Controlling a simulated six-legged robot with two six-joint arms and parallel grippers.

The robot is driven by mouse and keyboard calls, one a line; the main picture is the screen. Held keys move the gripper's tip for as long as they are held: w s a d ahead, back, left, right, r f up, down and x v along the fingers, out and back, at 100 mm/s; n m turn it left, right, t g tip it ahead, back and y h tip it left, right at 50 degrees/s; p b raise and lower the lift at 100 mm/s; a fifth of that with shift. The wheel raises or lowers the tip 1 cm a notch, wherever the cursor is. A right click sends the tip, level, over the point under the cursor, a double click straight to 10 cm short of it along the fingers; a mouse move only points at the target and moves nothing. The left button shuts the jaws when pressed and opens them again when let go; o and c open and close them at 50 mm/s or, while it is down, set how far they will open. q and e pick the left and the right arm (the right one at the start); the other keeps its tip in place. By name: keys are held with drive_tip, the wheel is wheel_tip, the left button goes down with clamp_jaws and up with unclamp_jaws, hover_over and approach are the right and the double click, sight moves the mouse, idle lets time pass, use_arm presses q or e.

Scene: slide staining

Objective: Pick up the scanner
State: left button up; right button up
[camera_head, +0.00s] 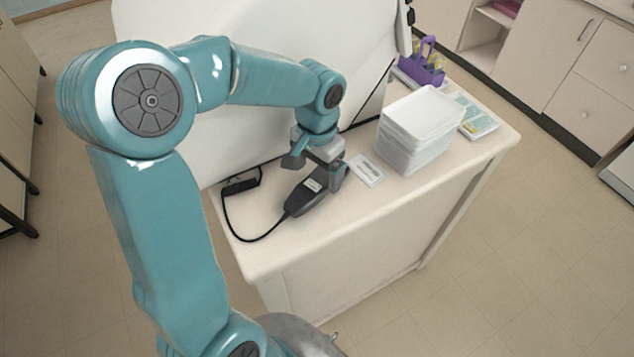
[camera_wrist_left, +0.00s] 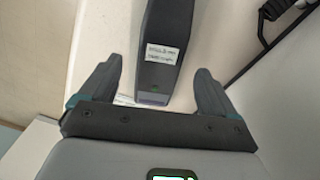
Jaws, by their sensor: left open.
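The scanner (camera_head: 306,195) is a dark handheld device with a white label and a black cable. It lies on the white counter near its left end. My left gripper (camera_head: 316,170) is above the scanner's head end, jaws apart and empty. In the left wrist view the scanner (camera_wrist_left: 165,50) lies between the two fingers of the left gripper (camera_wrist_left: 153,90), its label facing the camera. A gap shows on each side of it. Whether the fingertips reach down beside it is hard to tell. My right gripper is not in view.
A stack of white trays (camera_head: 412,145) stands right of the scanner, with a small white card (camera_head: 367,170) between. A black cradle-like item (camera_head: 241,182) is at the left, joined by the cable. A purple caddy (camera_head: 422,66) stands at the back. The counter's front edge is close.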

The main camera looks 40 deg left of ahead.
sight(318, 181)
use_arm(q)
wheel_tip(318, 181, down, 4)
drive_tip(key=shift+r, duration=0.25)
drive_tip(key=shift+d, duration=0.1)
drive_tip(key=c, duration=1.2)
drive_tip(key=shift+c, duration=0.3)
drive_tip(key=shift+r, duration=0.15)
